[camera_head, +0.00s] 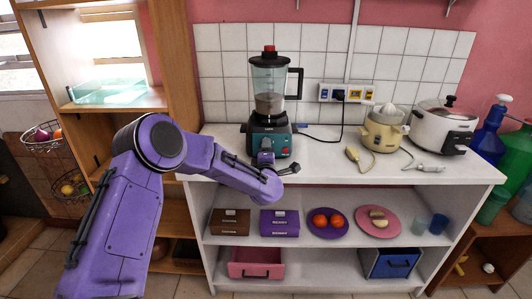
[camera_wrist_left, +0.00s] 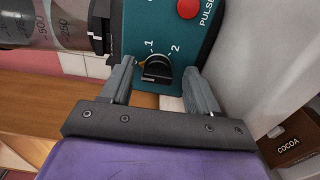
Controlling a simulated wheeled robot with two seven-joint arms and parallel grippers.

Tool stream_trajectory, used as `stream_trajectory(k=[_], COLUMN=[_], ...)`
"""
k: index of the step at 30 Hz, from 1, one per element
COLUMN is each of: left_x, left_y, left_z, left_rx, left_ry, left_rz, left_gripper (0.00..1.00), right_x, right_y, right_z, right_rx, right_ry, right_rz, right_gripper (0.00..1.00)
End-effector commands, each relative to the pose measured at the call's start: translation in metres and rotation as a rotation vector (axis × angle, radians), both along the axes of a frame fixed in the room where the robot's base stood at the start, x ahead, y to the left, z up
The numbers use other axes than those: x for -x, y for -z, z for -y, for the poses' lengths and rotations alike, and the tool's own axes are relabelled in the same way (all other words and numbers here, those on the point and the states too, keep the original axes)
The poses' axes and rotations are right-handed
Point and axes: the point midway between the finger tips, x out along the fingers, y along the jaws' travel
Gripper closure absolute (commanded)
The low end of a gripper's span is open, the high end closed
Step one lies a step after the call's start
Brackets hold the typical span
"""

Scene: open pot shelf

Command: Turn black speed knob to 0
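The black speed knob (camera_wrist_left: 157,71) is on the teal base of the blender (camera_head: 270,142), below the printed 1 and 2. In the left wrist view my left gripper (camera_wrist_left: 158,78) is open, one finger on each side of the knob, with gaps showing. In the head view the left gripper (camera_head: 268,161) is at the front of the blender base and hides the knob. My right gripper is not in view.
A red PULSE button (camera_wrist_left: 188,8) is near the knob. The blender stands on a white counter (camera_head: 325,165). A cream juicer (camera_head: 384,130) and a white cooker (camera_head: 441,128) stand to its right. A cocoa box (camera_head: 230,222) and a purple box (camera_head: 279,223) are on the shelf below.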

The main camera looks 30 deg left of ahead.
Motion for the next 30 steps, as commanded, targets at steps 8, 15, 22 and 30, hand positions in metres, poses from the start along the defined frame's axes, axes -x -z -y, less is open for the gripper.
stream_trajectory(k=[8, 15, 22, 30], left_x=[0.002, 0.043, 0.081, 0.09], left_y=[-0.001, 0.0, 0.0, -0.001], left_z=[0.002, 0.029, 0.052, 0.057], left_rx=[-0.002, -0.001, -0.002, -0.001], left_ry=[0.001, 0.003, 0.001, -0.001], left_rz=[0.003, 0.002, 0.001, 0.002], left_gripper=[0.4, 0.4, 0.4, 0.4], right_x=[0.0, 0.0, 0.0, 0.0], right_y=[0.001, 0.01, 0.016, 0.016], right_z=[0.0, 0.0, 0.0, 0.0], right_rx=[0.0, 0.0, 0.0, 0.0], right_ry=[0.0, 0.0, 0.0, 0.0], right_rz=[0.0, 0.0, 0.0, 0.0], right_gripper=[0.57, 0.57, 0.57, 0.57])
